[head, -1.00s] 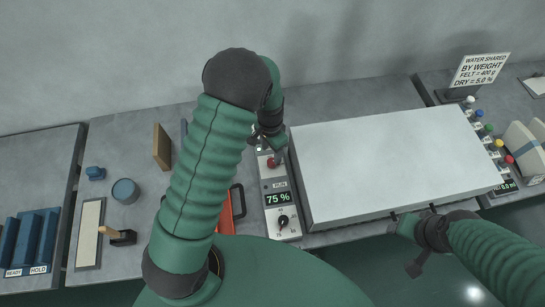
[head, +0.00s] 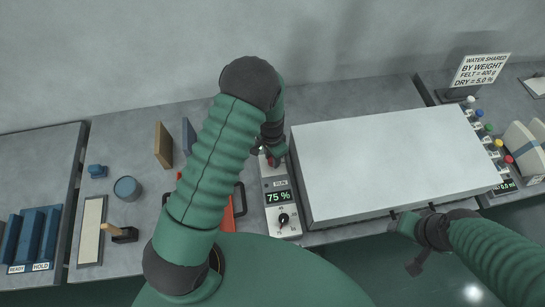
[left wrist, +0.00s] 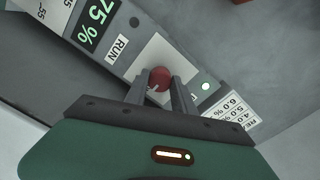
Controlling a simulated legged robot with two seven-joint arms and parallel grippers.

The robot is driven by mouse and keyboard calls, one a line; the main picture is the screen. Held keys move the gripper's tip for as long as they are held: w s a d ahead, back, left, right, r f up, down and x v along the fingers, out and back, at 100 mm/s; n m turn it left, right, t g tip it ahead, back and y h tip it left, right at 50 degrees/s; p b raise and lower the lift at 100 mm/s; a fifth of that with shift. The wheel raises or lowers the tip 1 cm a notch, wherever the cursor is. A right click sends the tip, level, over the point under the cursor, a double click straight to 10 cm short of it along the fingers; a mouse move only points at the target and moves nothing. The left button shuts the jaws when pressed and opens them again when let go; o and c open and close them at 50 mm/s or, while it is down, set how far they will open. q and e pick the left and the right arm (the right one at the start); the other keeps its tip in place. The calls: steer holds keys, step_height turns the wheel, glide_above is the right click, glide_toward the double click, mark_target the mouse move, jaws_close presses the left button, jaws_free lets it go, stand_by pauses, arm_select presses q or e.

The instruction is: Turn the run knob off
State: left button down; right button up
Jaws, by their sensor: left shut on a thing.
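The run knob, a small red knob (left wrist: 158,80), sits on the narrow control panel (head: 267,207) beside its RUN label (left wrist: 116,48). My left gripper (left wrist: 160,86) is over the panel with its two fingers shut on the red knob, one on each side. In the head view my left gripper (head: 272,152) reaches down at the panel's far end and mostly hides the knob.
A large white-topped box (head: 390,165) stands close on the panel's right. A red-orange tray (head: 228,212) lies left of the panel, partly behind my left arm.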

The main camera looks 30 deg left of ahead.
arm_select(q)
steer(key=shift+n, duration=0.3)
steer(key=n, duration=0.8)
steer(key=shift+r, duration=0.1)
steer(key=n, duration=0.4)
steer(key=shift+n, duration=0.3)
steer(key=n+p, duration=0.1)
steer(key=n, duration=0.3)
steer(key=shift+n, duration=0.3)
steer(key=shift+w, duration=0.1)
steer(key=c, duration=1.1)
jaws_free()
steer(key=shift+o, duration=0.2)
